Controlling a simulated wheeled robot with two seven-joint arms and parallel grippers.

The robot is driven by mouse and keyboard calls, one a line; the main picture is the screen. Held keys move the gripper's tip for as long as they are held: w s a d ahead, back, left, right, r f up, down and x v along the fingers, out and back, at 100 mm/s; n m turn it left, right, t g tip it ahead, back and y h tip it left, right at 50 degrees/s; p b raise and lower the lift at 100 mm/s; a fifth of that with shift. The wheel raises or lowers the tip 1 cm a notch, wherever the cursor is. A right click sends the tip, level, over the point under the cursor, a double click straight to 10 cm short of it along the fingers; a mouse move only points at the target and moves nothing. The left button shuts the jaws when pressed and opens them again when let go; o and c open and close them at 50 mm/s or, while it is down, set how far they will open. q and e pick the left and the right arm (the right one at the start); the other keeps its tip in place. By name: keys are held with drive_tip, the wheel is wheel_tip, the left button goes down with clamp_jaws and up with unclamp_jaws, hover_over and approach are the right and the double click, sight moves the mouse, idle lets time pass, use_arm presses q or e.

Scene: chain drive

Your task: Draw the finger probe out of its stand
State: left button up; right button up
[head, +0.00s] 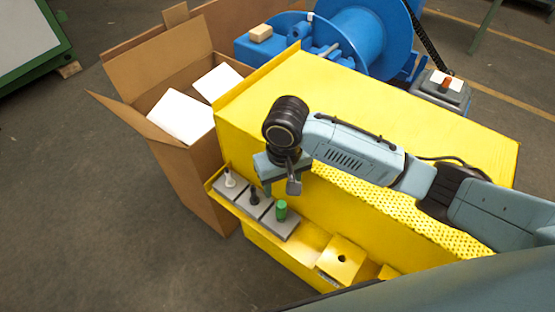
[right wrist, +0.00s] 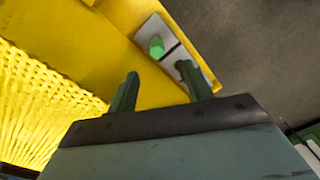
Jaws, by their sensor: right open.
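Three small upright pieces stand in grey blocks on the yellow ledge in the head view: a white one (head: 230,180), a dark one (head: 254,196) and a green one (head: 281,210). I cannot tell for sure which is the finger probe; the grey blocks (head: 271,229) look like stands. My right gripper (head: 280,188) is open and empty, above the dark and green pieces. In the right wrist view, its two fingers (right wrist: 158,72) point toward the green piece (right wrist: 156,46), which shows beyond the gap. The right finger hides part of the neighbouring block. My left gripper is out of view.
The yellow housing (head: 400,105) with a perforated panel rises behind the ledge. A yellow block with a hole (head: 342,259) sits farther right on the ledge. An open cardboard box (head: 190,165) stands at the left, and a blue drum (head: 362,35) behind.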

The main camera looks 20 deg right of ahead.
hover_over(282, 206)
wheel_tip(282, 206, down, 4)
drive_tip(key=shift+s+d+r+b, duration=0.1)
drive_tip(key=shift+s+b, duration=0.05)
drive_tip(key=shift+b, duration=0.3)
wheel_tip(282, 206, down, 7)
drive_tip(key=shift+f+b, duration=0.2)
drive_tip(key=shift+b, duration=0.5)
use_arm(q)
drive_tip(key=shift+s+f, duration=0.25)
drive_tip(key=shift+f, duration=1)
use_arm(e)
drive_tip(key=shift+f, duration=0.75)
clamp_jaws()
use_arm(q)
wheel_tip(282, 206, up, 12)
drive_tip(key=p, duration=1.1)
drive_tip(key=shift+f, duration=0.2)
use_arm(e)
drive_tip(key=shift+r, duration=4.6)
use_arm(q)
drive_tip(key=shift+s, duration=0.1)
